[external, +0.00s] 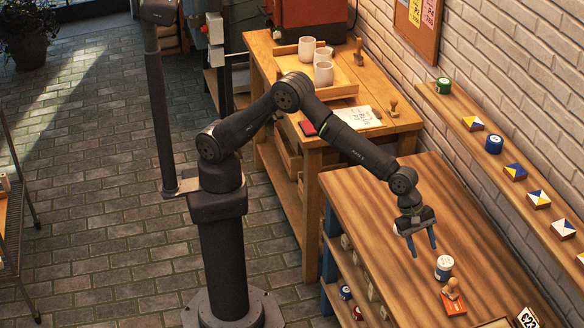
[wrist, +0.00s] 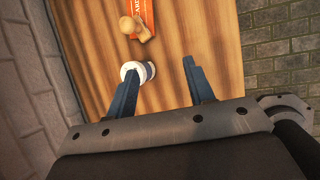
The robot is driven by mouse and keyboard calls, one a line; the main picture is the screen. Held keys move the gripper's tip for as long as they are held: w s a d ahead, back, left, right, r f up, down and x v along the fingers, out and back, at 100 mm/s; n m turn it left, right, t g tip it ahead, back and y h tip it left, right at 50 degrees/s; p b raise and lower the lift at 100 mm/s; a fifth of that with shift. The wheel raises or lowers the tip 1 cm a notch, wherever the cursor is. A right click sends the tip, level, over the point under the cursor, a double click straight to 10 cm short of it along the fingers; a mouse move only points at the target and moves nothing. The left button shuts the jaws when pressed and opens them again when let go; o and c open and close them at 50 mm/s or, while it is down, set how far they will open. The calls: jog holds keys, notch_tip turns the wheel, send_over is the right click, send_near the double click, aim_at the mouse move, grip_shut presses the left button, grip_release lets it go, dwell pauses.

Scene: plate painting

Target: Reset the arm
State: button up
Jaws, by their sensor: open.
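My gripper (external: 424,245) is open and empty above the front wooden table (external: 370,200), with its two blue fingers pointing down and apart. In the wrist view my gripper (wrist: 160,82) also shows open, with the table's striped top below it. A white jar with a dark band (external: 444,268) stands on the table just right of and below the fingers. The same jar (wrist: 137,71) shows in the wrist view near the left finger, which covers part of it. My arm is bent, reaching right from its base.
A wooden stamp on an orange card (external: 453,296) lies beyond the jar. A wall shelf (external: 480,150) at the right carries jars and several painted tiles. A rear table (external: 262,62) holds a tray with white cups.

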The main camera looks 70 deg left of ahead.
jog(key=w+a+f, duration=0.3)
jog(key=w+a, duration=0.2)
jog(key=a, duration=0.3)
jog(key=shift+a+m, duration=0.4)
jog(key=shift+s, duration=0.1)
jog(key=s+d+r+n, duration=0.1)
jog(key=s+d+r, duration=0.1)
jog(key=d, duration=0.6)
jog(key=s+d+r, duration=0.1)
jog(key=s+d, duration=0.4)
jog(key=d, duration=0.3)
jog(key=shift+d+r+n+t, duration=0.3)
jog(key=shift+r+n, duration=0.05)
jog(key=shift+n, duration=0.05)
